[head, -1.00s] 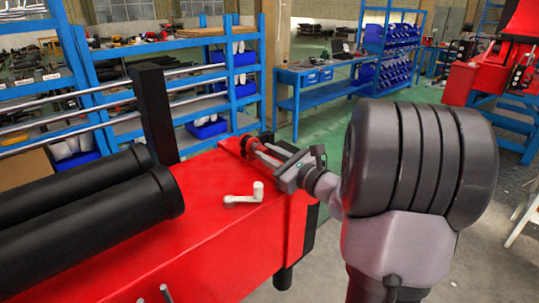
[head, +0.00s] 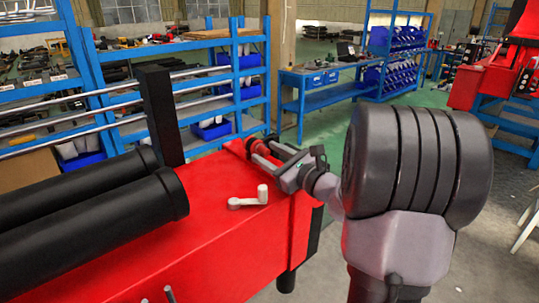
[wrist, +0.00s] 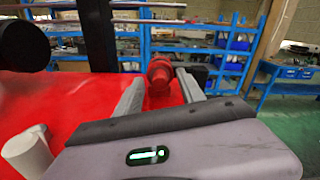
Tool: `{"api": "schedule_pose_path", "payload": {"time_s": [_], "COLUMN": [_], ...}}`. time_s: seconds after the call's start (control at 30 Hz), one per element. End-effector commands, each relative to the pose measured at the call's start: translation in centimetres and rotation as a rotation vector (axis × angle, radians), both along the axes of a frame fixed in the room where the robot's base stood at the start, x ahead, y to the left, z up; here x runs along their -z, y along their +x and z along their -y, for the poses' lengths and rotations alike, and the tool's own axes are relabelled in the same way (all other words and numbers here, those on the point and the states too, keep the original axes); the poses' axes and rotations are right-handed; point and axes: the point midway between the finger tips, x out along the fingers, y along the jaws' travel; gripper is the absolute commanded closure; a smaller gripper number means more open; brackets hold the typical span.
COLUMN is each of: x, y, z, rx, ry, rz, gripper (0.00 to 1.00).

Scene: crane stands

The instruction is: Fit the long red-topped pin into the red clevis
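A red, round-headed piece with a collar (wrist: 160,76) stands at the far end of the red bench top in the wrist view. It looks like the red top of the pin, but its lower part is not clear. It also shows as a small red shape in the head view (head: 263,147). My gripper (wrist: 160,88) is open, with one finger on each side of this piece and visible gaps to it. In the head view my gripper (head: 262,152) reaches in low over the bench from the right. I cannot make out a separate red clevis.
A pale crank-shaped part (head: 250,199) lies on the red bench (head: 215,235), left of my gripper. Two thick black cylinders (head: 95,205) and a black post (head: 158,115) occupy the bench's left side. Blue shelving (head: 190,90) stands behind.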

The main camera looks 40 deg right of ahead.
Motion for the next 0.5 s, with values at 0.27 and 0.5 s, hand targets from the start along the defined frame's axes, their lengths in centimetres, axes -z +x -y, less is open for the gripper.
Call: {"api": "schedule_pose_path", "payload": {"time_s": [0.27,0.5], "x": [0.0,0.1], "y": [0.0,-2.2], "z": [0.0,0.2], "rx": [0.0,0.002], "ry": [0.0,0.0], "rz": [-0.001,0.0], "gripper": [0.54,0.54]}}
